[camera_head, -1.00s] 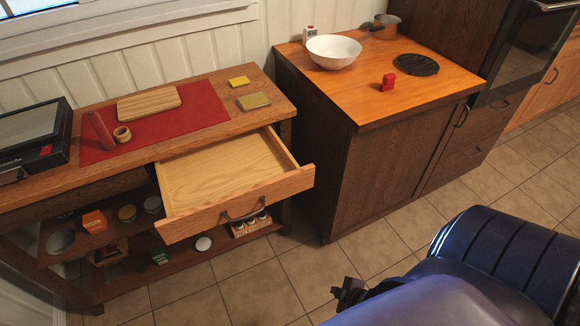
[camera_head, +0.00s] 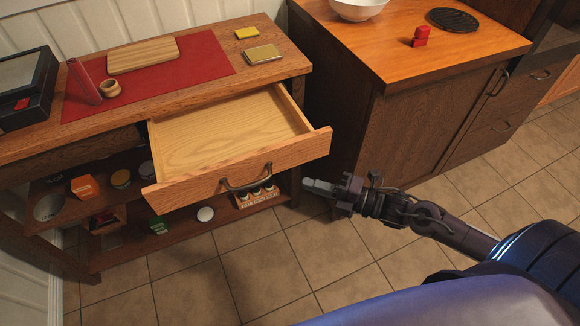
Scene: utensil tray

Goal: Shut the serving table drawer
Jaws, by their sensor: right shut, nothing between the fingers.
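The serving table (camera_head: 280,66) stands at the left with a wooden top. Its drawer (camera_head: 235,174) is pulled well out, and its pale inside looks empty. A dark curved handle (camera_head: 246,182) sits on the drawer front. My right gripper (camera_head: 308,185) is shut and empty, just right of the drawer front and a little lower in the picture. It points left toward the drawer and appears apart from it. My left gripper is out of view.
Jars and boxes stand on the lower shelves. A dark cabinet (camera_head: 420,120) with an orange wooden top stands at the right. Tiled floor (camera_head: 260,275) in front is clear.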

